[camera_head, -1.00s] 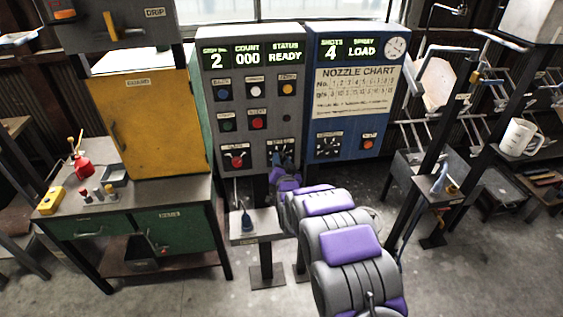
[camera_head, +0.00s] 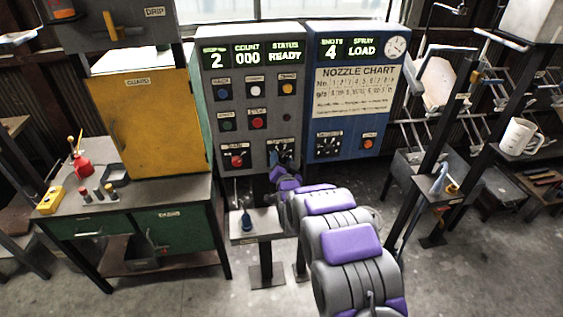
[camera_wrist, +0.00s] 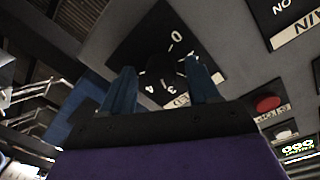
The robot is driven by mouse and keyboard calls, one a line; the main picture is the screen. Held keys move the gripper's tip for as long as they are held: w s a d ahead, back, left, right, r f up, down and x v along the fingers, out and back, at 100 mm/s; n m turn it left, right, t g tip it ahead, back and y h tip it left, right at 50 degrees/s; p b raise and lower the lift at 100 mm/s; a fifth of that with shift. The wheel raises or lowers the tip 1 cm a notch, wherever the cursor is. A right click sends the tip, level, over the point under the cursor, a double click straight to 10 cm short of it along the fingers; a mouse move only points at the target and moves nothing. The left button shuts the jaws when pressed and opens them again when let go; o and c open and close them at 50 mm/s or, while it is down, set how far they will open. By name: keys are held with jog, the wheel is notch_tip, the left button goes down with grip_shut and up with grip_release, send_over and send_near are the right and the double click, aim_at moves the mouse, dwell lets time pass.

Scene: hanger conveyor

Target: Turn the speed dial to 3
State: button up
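The speed dial (camera_head: 282,150) is on a black plate at the lower right of the grey control panel. In the wrist view the dial's dark knob (camera_wrist: 161,68) sits on the black plate with white numbers around it, 0, 3 and 4 among them. My gripper (camera_head: 275,160) is at the panel, in front of the dial's lower left in the head view. In the wrist view its two blue fingers (camera_wrist: 160,78) are apart, one on each side of the knob. Contact with the knob cannot be made out. The knob's pointer setting is too dark to read.
The grey panel (camera_head: 258,131) has several coloured buttons and a red rotary switch (camera_head: 237,157) left of the dial. Its display reads 2, 000, READY. A blue panel (camera_head: 312,95) adjoins on the right. A small stand (camera_head: 240,236) is below, left of my arm.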

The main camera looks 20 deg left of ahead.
jog(key=shift+s, duration=0.1)
jog(key=p+v, duration=0.2)
jog(key=v, duration=1.5)
dwell(0.4)
jog(key=shift+d, duration=0.1)
